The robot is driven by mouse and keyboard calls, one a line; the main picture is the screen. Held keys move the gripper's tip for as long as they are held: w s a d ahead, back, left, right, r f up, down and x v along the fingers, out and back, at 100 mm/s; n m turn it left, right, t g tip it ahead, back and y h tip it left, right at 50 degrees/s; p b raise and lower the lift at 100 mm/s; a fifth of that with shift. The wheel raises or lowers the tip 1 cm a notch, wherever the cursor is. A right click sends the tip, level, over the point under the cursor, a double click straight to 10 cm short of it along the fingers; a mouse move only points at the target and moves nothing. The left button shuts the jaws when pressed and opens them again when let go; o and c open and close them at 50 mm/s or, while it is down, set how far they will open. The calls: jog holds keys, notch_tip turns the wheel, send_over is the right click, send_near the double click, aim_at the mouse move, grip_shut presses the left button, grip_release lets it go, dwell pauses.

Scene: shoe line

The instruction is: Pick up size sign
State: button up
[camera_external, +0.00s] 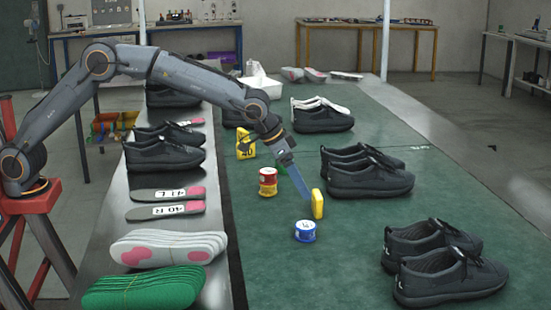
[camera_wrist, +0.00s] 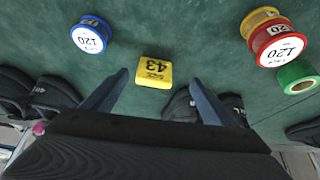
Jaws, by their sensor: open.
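A yellow size sign marked 43 (camera_wrist: 154,72) stands on the green table, and it shows edge-on in the external view (camera_external: 318,204). My gripper (camera_external: 306,196) points down at a slant just beside this sign. In the wrist view my gripper (camera_wrist: 160,80) is open, with one blue finger on each side of the gap and the sign at the far end of that gap. The fingers do not appear to touch the sign. A second yellow sign marked 40 (camera_external: 246,149) stands farther back, partly behind my arm.
A blue-rimmed roll (camera_external: 305,231) lies near the sign. A red roll (camera_external: 268,177) on a yellow one and a green roll (camera_wrist: 297,76) lie on its other side. Black shoes (camera_external: 370,181) stand to the right. Insoles (camera_external: 165,210) line the grey left strip. The front middle of the green surface is clear.

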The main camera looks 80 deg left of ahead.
aim_at(314, 196)
jog(key=shift+w+d+f, duration=0.1)
jog(key=shift+w+d, duration=0.1)
jog(key=shift+w, duration=0.3)
jog(key=shift+w+d+f, duration=0.1)
jog(key=shift+w+d, duration=0.1)
jog(key=shift+w, duration=0.3)
jog(key=x, duration=0.7)
jog(key=shift+w+f, duration=0.1)
jog(key=shift+f, duration=0.1)
jog(key=c, duration=1.2)
